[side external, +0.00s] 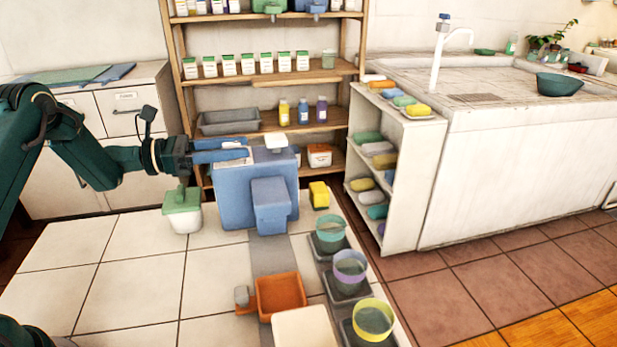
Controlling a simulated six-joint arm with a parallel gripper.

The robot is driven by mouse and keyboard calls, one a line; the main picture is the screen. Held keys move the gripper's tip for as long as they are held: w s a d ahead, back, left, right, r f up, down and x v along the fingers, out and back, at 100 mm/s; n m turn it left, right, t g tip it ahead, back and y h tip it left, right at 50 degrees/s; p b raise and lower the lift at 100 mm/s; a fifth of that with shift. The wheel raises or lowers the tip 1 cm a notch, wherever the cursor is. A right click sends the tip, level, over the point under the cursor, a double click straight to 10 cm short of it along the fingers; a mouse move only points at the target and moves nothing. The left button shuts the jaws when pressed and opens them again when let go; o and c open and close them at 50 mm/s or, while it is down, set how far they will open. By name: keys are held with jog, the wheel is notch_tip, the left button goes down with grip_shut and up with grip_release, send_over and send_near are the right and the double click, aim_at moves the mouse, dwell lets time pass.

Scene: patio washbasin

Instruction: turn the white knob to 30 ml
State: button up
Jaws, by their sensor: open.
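The white knob (276,141) sits on top of a blue dispenser box (233,200), near its right back. A pale panel (236,161) shows on the box just under my fingers; any markings on it are too small to read, so the knob's setting cannot be told. My gripper (246,149) reaches in from the left with blue fingers lying level above the box. It is open and empty. Its tips point toward the knob and appear a little left of it; the exact depth between them cannot be told.
A white tub with a green lid (183,211) stands left of the dispenser. A yellow block (319,195) and several cups, including a teal one (331,233), stand to the right. An orange tray (280,296) lies in front. Left tabletop tiles are clear.

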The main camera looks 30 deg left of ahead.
grip_shut()
jog(key=shift+n+t+y, duration=0.3)
jog(key=shift+y, duration=0.1)
jog(key=n+t+y, duration=0.2)
jog(key=n+y, duration=0.1)
jog(key=y, duration=0.1)
jog(key=shift+d+t, duration=0.1)
jog(key=shift+t, duration=0.3)
jog(key=shift+n+t+y, duration=0.6)
jog(key=shift+n+y, duration=0.5)
jog(key=shift+y, duration=0.7)
grip_release()
jog(key=shift+v, duration=2.6)
